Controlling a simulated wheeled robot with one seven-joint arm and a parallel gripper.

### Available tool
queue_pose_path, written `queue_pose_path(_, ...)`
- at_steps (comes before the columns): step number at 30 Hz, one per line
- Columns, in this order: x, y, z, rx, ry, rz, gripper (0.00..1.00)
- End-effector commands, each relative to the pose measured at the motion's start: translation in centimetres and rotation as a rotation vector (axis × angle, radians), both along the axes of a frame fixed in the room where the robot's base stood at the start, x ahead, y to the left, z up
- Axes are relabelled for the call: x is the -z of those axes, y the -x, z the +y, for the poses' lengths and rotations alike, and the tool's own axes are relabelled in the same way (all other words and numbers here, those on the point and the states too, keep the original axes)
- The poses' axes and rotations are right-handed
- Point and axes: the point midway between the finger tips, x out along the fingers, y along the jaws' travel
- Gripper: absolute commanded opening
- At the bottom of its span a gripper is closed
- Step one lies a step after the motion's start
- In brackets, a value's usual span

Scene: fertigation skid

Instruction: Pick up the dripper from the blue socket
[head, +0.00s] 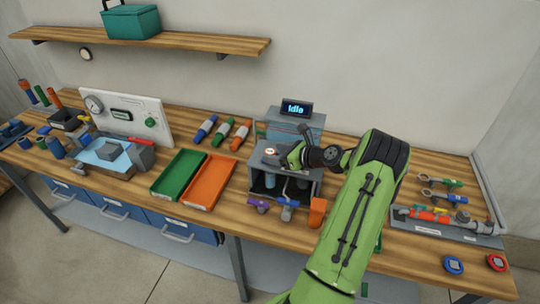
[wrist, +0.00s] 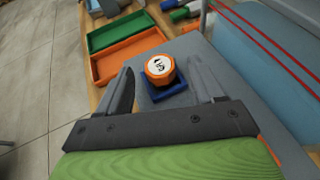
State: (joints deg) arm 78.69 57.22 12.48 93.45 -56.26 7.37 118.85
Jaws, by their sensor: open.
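The dripper (wrist: 160,68) is a short orange round piece with a white top bearing a dark mark. It sits in the square blue socket (wrist: 168,93) on a grey surface (wrist: 203,64). In the wrist view my gripper (wrist: 160,75) is open, with one finger on each side of the dripper and gaps between. In the head view my gripper (head: 281,155) is over the top of the grey skid housing (head: 257,160), and the dripper (head: 270,151) shows small beside the fingers. The blue socket cannot be made out there.
A green tray (head: 178,174) and an orange tray (head: 208,182) lie left of the housing. A display reading "Idle" (head: 297,108) stands behind. A pipe assembly (head: 440,218) lies at the right.

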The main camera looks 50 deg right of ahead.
Motion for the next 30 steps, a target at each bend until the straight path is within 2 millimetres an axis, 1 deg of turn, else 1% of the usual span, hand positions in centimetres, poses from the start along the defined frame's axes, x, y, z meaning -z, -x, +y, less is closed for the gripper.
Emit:
queue_pose_path(1, 0.2, -0.5, 0.1, -0.001, -0.001, 0.000, 0.67)
queue_pose_path(3, 0.4, -0.8, 0.1, 0.001, -0.001, 0.000, 0.67)
queue_pose_path(8, 0.3, -0.8, 0.1, 0.001, -0.001, 0.000, 0.67)
queue_pose_path(11, 0.3, -0.8, 0.1, 0.001, -0.001, 0.000, 0.53)
queue_pose_path(18, 0.3, -0.8, 0.1, 0.001, 0.000, 0.000, 0.17)
queue_pose_path(21, 0.3, -0.8, 0.1, 0.001, 0.000, 0.000, 0.03)
queue_pose_path(26, 0.2, -0.8, 0.1, 0.001, 0.000, 0.000, 0.03)
queue_pose_path(28, -0.4, -0.8, 0.1, 0.001, 0.002, -0.001, 0.03)
queue_pose_path(30, -1.8, -0.7, 0.1, 0.000, 0.004, -0.001, 0.03)
